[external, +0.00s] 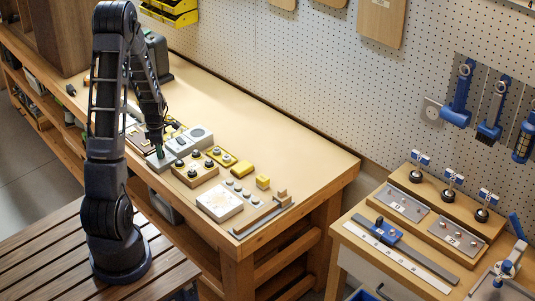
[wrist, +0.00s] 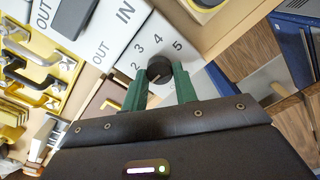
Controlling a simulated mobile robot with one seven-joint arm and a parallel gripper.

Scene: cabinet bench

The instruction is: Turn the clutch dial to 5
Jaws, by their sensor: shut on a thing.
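The clutch dial (wrist: 159,68) is a small dark round knob on a pale grey box (wrist: 176,58). The printed numbers 2, 3, 4 and 5 fan around its far side, with 5 at the right. A pale mark shows on the knob, but I cannot tell surely which number it points to. My gripper (wrist: 160,84) has green fingers, one on each side of the knob, and is shut on it. In the external view my gripper (external: 159,151) reaches down to the box on the bench, and the dial is hidden there.
A wooden block with dark knobs (external: 195,172) and a yellow-topped panel (external: 221,156) stand right of my gripper. A white square plate (external: 219,203) lies nearer the bench's front. The bench's back right (external: 270,145) is clear.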

